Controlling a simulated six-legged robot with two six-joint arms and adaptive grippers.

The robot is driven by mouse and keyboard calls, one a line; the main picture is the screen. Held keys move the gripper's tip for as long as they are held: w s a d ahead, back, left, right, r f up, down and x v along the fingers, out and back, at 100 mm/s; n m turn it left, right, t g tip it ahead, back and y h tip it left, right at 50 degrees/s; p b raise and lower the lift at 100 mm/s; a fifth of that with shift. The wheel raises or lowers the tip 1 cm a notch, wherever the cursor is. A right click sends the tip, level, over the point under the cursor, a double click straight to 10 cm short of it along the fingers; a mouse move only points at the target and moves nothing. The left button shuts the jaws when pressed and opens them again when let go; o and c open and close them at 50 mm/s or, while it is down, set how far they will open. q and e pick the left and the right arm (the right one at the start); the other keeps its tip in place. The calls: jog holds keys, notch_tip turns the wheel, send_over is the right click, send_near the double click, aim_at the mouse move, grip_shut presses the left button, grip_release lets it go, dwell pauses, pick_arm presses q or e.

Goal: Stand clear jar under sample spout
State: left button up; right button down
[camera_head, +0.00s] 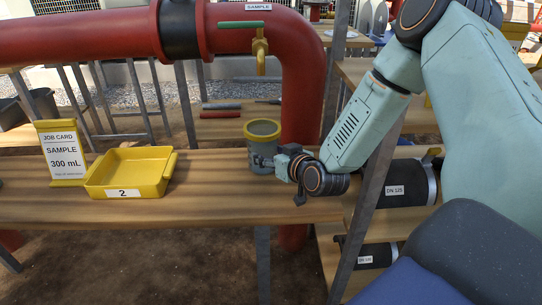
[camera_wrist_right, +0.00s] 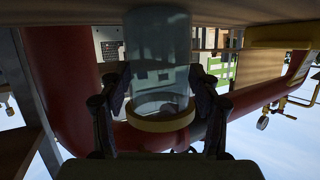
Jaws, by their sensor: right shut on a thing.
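The clear jar (camera_head: 262,150) has a yellow rim and stands upright at the back edge of the wooden bench, below the sample spout (camera_head: 260,62). My right gripper (camera_head: 270,163) is shut on its side from the right. In the right wrist view, which is upside down, the jar (camera_wrist_right: 158,65) sits between the two fingers of the gripper (camera_wrist_right: 160,105). The brass spout with its green handle (camera_head: 241,25) hangs from the red pipe, a clear gap above the jar's mouth. Whether the jar's base touches the bench is hard to tell. My left gripper is not in view.
A yellow tray (camera_head: 130,190) marked 2 and a job card (camera_head: 63,155) reading SAMPLE 300 mL stand on the bench to the left. The red pipe (camera_head: 302,100) comes down right behind the jar. The bench between tray and jar is clear.

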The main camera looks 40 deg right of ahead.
jog(key=shift+f, duration=0.15)
jog(key=shift+c, duration=1.5)
grip_release()
jog(key=shift+f, duration=0.1)
jog(key=shift+r, duration=0.35)
jog(key=p+v, duration=0.7)
jog(key=v, duration=0.4)
jog(key=shift+s+p, duration=0.4)
jog(key=shift+s, duration=0.05)
